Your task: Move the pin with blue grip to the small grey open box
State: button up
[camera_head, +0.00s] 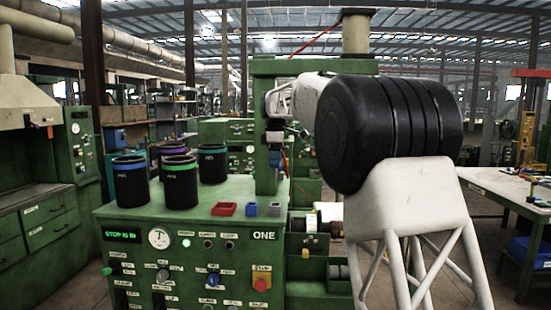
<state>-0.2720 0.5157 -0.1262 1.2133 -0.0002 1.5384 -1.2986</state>
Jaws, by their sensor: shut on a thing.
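The small grey open box (275,209) stands on the green machine top, at the right end of a row of three small boxes. My gripper (274,160) hangs pointing down above the row, over the grey and blue boxes as seen in the picture and clear of them. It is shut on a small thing. That thing is too small and dark against the green post to tell whether it is the pin with blue grip. I cannot make out that pin anywhere else in view.
A red box (224,209) and a blue box (252,209) stand left of the grey one. Black cups with blue (130,184), green (179,187) and purple (212,167) rims stand further left. A green post (264,100) rises behind my gripper. The front of the top is clear.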

aim_at(276, 173)
jog(key=shift+f, duration=0.25)
jog(key=shift+f, duration=6.2)
jog(key=shift+f, duration=0.2)
jog(key=o, duration=1)
jog(key=shift+r, duration=0.1)
jog(key=shift+r, duration=3.8)
